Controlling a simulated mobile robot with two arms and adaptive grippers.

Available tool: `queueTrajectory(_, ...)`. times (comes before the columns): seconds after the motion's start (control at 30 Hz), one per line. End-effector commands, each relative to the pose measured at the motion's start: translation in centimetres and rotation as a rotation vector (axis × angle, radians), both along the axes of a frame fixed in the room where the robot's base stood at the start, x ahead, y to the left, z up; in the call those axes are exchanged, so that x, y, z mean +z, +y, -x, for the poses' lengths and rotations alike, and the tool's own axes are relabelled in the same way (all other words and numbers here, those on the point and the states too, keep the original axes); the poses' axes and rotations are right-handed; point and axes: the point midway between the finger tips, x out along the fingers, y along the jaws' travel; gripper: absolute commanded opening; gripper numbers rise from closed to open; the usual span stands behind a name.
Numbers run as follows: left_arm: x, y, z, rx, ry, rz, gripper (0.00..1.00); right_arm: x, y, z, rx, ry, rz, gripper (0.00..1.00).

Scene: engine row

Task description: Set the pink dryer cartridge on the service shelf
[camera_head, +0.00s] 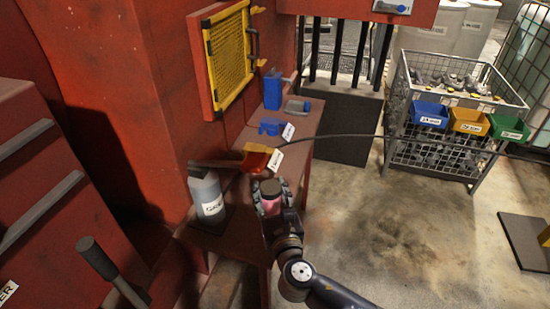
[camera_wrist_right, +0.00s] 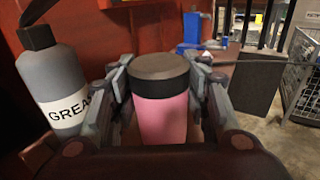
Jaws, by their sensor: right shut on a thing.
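The pink dryer cartridge (camera_wrist_right: 161,118) has a dark grey-brown cap and stands upright between the fingers of my right gripper (camera_head: 270,192). The right gripper is shut on it; in the head view the cartridge (camera_head: 271,204) shows only as a small pink patch below its cap. The service shelf (camera_head: 289,188) is a narrow reddish ledge along the red machine wall. The right gripper is over or beside its near part; I cannot tell whether the cartridge touches it. My left gripper is not in view.
A grey grease bottle (camera_head: 206,194) stands left of the gripper. Farther along the shelf are a red-and-yellow bin (camera_head: 258,158), a blue holder (camera_head: 272,127) and a blue can (camera_head: 272,90). A dark cable crosses above the gripper. A wire cage (camera_head: 440,150) stands at the right.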

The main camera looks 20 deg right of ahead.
Motion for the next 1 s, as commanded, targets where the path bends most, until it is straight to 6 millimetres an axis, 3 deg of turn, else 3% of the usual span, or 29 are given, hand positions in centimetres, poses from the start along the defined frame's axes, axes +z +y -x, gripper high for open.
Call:
queueTrajectory(0.13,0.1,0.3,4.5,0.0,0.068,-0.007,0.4,0.0,-1.9,-3.9,-0.003,-0.005,0.004,0.13)
queueTrajectory(0.27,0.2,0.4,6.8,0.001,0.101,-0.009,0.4,-0.3,-3.4,-7.1,-0.004,-0.006,0.003,0.13)
queueTrajectory(0.37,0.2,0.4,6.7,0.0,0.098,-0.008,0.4,-0.6,-4.4,-9.2,-0.002,-0.005,0.002,0.13)
queueTrajectory(0.5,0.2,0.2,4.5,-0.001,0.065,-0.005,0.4,-0.9,-5.3,-11.3,0.0,-0.004,0.001,0.13)
queueTrajectory(0.7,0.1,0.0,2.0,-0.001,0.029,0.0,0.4,-1.9,-5.7,-12.1,0.001,-0.001,0.001,0.13)
queueTrajectory(0.83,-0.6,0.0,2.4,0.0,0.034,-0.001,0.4,-3.9,-5.7,-12.1,0.0,0.0,0.002,0.13)
queueTrajectory(1.0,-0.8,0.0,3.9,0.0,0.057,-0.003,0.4,-4.7,-5.7,-12.1,0.001,-0.002,-0.001,0.13)
